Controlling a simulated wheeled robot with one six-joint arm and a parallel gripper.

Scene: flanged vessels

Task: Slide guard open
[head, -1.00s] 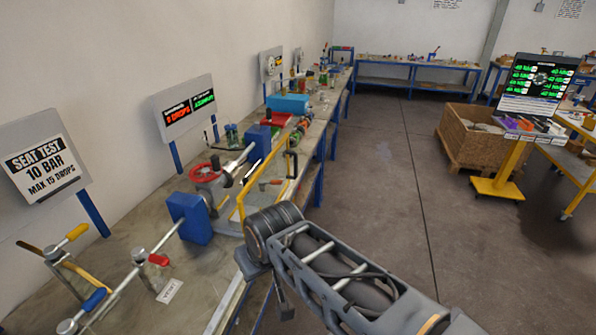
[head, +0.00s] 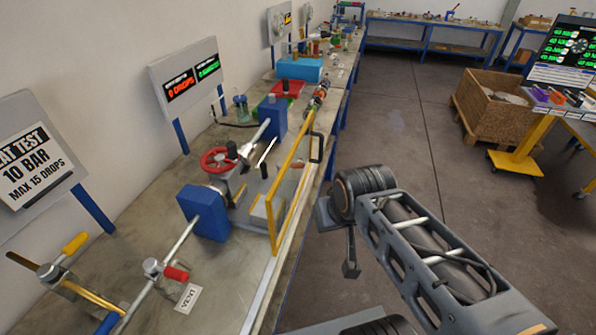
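The guard is a clear panel in a yellow frame (head: 271,222), standing upright along the front edge of the bench. A black handle (head: 318,148) sits at its far end. Behind the guard are a red handwheel (head: 217,160), a blue block (head: 203,213) and a second blue block (head: 273,118) on the test rig. My gripper (head: 351,268) hangs over the floor to the right of the guard, apart from it. Only a dark part of it shows below my wrist, so its opening is hidden.
The bench (head: 125,215) runs along the left wall, with a lever clamp with a red grip (head: 176,273) near me. A blue bin (head: 300,69) stands farther back. The aisle floor (head: 400,140) is clear. A wooden crate (head: 493,103) and a screen stand (head: 520,160) are at right.

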